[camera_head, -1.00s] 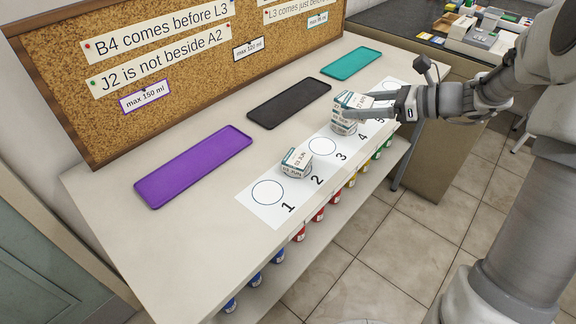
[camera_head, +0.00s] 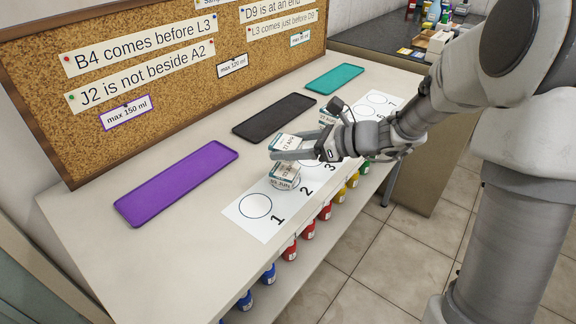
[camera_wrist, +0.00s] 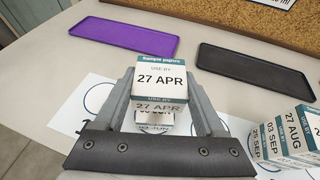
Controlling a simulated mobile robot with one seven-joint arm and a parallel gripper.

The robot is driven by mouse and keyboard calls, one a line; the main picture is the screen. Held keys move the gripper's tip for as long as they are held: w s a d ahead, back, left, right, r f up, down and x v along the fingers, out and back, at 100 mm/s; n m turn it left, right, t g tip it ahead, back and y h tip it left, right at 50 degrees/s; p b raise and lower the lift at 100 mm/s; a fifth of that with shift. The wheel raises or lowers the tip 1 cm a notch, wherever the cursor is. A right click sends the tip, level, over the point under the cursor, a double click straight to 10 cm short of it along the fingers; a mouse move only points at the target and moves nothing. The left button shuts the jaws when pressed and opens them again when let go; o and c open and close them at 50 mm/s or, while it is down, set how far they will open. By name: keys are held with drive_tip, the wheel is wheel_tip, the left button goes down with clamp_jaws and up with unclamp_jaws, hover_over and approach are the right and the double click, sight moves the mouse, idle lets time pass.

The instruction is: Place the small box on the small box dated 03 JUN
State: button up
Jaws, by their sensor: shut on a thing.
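My gripper (camera_head: 283,155) is shut on a small white box with teal edges, marked 27 APR (camera_wrist: 161,77). In the head view, this held box (camera_head: 289,141) is over the second circle of the white strip. The small box dated 03 JUN (camera_head: 284,185) stands directly below it on the strip and is mostly covered. In the wrist view, only a part of the 03 JUN box (camera_wrist: 153,129) shows beneath the held box. I cannot tell whether the two boxes touch.
Other small dated boxes (camera_wrist: 297,135) stand close together to the right in the wrist view. The purple tray (camera_head: 177,182), black tray (camera_head: 274,117) and teal tray (camera_head: 335,78) lie empty behind the strip. Circle 1 (camera_head: 255,206) is bare.

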sight(288, 170)
drive_tip(key=shift+a+f+b, duration=0.1)
drive_tip(key=shift+f+b, duration=0.85)
drive_tip(key=shift+f, duration=1.1)
drive_tip(key=shift+f, duration=0.25)
drive_tip(key=o, duration=1.3)
drive_tip(key=shift+r, duration=0.1)
drive_tip(key=shift+o, duration=0.2)
